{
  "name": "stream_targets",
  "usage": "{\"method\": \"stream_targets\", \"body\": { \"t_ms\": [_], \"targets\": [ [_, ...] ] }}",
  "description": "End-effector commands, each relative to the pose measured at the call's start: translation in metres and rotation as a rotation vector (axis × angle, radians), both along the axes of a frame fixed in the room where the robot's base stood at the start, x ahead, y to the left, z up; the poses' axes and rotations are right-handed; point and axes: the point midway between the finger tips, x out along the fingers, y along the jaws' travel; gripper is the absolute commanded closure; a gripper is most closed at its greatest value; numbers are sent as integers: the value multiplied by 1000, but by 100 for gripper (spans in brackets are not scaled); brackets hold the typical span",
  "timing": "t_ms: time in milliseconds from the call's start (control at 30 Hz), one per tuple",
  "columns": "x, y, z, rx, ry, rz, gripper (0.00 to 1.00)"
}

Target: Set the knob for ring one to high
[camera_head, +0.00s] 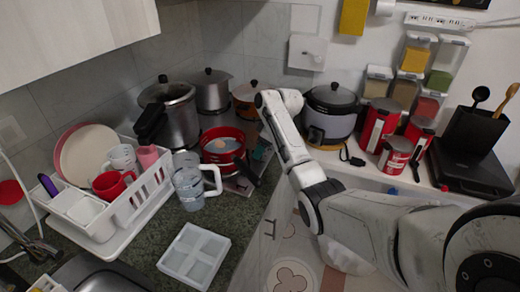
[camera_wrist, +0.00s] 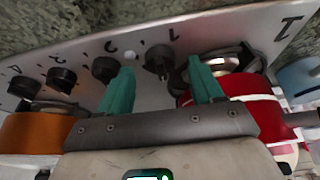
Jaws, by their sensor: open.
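In the wrist view a silver stove panel (camera_wrist: 140,42) carries a row of black knobs. The knob beside the small "1" mark (camera_wrist: 158,60) lies between and just beyond my fingertips. Other knobs sit to its left, one near the left finger (camera_wrist: 104,68) and others further left (camera_wrist: 62,79). My gripper (camera_wrist: 161,75) is open, with teal fingers on both sides of that knob. I cannot tell whether either finger touches it. In the head view my gripper cannot be made out clearly, and the knobs are not readable.
A red pot (camera_wrist: 245,108) is close by the right finger, and an orange pot (camera_wrist: 30,132) is at left. In the head view the red pot (camera_head: 222,147) is on the stove, with a glass mug (camera_head: 190,188) beside it. A dish rack (camera_head: 120,225) stands left.

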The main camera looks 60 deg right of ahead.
Motion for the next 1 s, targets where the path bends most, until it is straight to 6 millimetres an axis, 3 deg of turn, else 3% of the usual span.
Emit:
{"method": "stream_targets", "body": {
  "t_ms": [200, 500, 1000],
  "targets": [
    [7, 0, -16, 0, 0, 0, 34],
    [8, 1, -18, -1, -1, 0, 34],
    [8, 0, -18, -1, -1, 0, 81]
  ]
}}
